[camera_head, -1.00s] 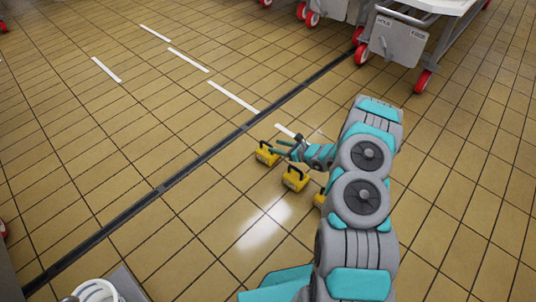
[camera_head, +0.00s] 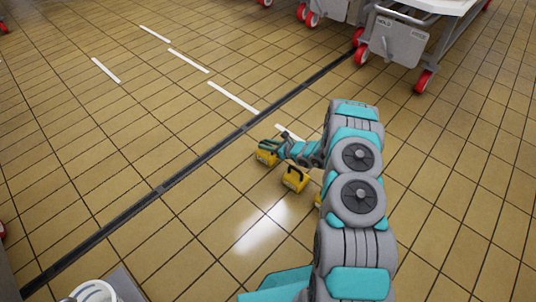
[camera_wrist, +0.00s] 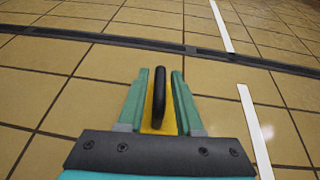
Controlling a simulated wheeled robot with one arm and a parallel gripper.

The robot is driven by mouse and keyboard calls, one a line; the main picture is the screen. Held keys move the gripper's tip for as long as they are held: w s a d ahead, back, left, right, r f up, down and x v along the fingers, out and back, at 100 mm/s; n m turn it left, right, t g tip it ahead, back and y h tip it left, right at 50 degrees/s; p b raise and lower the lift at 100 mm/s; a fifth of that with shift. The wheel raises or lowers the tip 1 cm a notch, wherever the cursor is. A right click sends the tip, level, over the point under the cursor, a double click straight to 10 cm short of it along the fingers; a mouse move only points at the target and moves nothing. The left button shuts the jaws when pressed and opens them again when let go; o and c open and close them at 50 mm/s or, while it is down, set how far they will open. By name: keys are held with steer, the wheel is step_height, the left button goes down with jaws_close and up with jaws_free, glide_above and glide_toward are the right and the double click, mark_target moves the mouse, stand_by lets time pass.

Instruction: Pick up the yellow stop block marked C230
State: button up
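A yellow block (camera_head: 266,159) with a black handle stands on the tiled floor, farthest of a row of yellow blocks. My gripper (camera_head: 267,146) is at its handle. In the wrist view, the handle stands upright between the two fingers of my gripper (camera_wrist: 160,73), with a narrow gap on each side, so it looks open. Part of the block's yellow body (camera_wrist: 158,125) shows below the handle. A second yellow block (camera_head: 294,180) stands nearer, and a third (camera_head: 319,200) is mostly hidden by my arm. No marking on any block is readable.
A dark floor channel (camera_head: 160,191) runs diagonally beyond the blocks, with white floor strips (camera_head: 232,98) past it. Wheeled carts (camera_head: 396,40) stand at the top right. A white bucket (camera_head: 95,291) is at the bottom left. The floor left of the blocks is clear.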

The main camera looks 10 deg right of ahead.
jaws_close()
stand_by(1.1)
